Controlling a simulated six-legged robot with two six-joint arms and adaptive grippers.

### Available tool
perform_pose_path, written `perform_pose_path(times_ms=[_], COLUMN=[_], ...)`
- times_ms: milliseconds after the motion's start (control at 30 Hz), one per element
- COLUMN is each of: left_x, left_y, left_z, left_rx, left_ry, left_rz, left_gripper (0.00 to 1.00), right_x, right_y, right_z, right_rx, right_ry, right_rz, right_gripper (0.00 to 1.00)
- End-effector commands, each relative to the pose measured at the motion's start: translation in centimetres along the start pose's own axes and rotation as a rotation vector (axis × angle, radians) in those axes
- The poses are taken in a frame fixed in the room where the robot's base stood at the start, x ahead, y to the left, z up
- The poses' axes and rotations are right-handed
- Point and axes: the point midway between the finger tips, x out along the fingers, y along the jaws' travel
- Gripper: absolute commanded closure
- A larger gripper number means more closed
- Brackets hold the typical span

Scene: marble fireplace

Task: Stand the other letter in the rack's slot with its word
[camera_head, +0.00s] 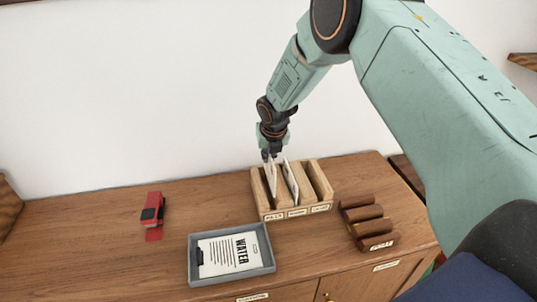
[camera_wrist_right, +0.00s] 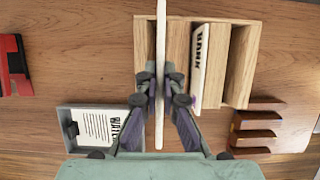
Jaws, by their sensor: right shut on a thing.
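My right gripper (camera_head: 270,156) is shut on an upright white letter (camera_head: 271,180), directly over the left slot of the wooden rack (camera_head: 288,215). In the right wrist view the gripper (camera_wrist_right: 160,92) holds the letter (camera_wrist_right: 161,45) edge-on, so its word is hidden. The letter's lower part reaches into the left slot; I cannot tell whether it rests on the bottom. Another letter (camera_wrist_right: 200,62) with dark print stands leaning in the middle slot. The right slot is empty. The rack's front labels are too small to read surely. My left gripper is out of view.
A grey tray (camera_head: 194,271) at the front holds a lying sheet (camera_head: 230,252) headed WATER. A red stapler-like object (camera_head: 152,213) is at the left. A brown stepped holder (camera_head: 367,223) stands right of the rack. The wooden top is clear around the rack's left side.

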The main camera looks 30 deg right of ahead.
Motion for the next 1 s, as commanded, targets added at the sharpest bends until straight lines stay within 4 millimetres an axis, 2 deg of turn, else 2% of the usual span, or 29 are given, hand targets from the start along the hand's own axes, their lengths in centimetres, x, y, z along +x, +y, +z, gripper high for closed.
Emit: perform_pose_path(times_ms=[1000], left_x=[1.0], left_y=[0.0], left_z=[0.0], left_rx=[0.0], left_ry=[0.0], left_rz=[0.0], left_gripper=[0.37], right_x=[2.0], right_y=[0.2], right_z=[-0.7], right_rx=[0.0], right_ry=[-0.001], right_rz=[0.0], right_gripper=[1.0])
